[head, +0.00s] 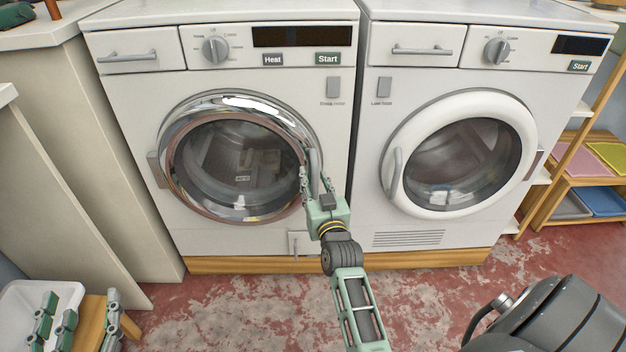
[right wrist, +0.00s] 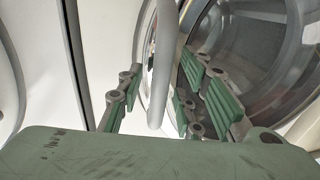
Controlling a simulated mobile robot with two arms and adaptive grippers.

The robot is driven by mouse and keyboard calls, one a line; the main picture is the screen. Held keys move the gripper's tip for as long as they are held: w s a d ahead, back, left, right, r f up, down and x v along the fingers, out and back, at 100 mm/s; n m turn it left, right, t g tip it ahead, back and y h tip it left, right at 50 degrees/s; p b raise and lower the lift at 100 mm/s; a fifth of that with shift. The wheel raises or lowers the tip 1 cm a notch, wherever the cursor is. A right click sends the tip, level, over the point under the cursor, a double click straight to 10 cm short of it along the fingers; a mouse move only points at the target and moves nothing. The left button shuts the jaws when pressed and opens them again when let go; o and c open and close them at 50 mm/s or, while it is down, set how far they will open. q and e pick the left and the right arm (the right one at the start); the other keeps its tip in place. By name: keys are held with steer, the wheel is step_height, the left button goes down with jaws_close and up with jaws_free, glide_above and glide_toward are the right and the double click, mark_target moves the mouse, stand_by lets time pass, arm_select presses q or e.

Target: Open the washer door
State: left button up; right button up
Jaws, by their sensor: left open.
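Two white front-loading machines stand side by side. The left one (head: 230,240) has a chrome-ringed round door (head: 180,125) with a vertical handle (head: 315,168) on its right side. The door looks shut. My right gripper (head: 316,176) is at this handle with its fingers spread on either side. In the right wrist view the handle (right wrist: 161,60) stands between the fingers, with visible gaps. My left gripper (head: 82,308) is open and empty at the lower left, away from the machines. The right machine (head: 450,230) has a white-ringed door (head: 405,130), also shut.
A white bin (head: 15,300) and a wooden surface (head: 93,320) are at the lower left by my left gripper. A pale cabinet (head: 60,100) stands left of the machines. A wooden shelf (head: 575,160) with coloured trays is at the right. The red, worn floor (head: 240,310) in front is clear.

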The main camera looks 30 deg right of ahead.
steer(key=shift+c, duration=0.2)
jaws_close()
stand_by(0.5)
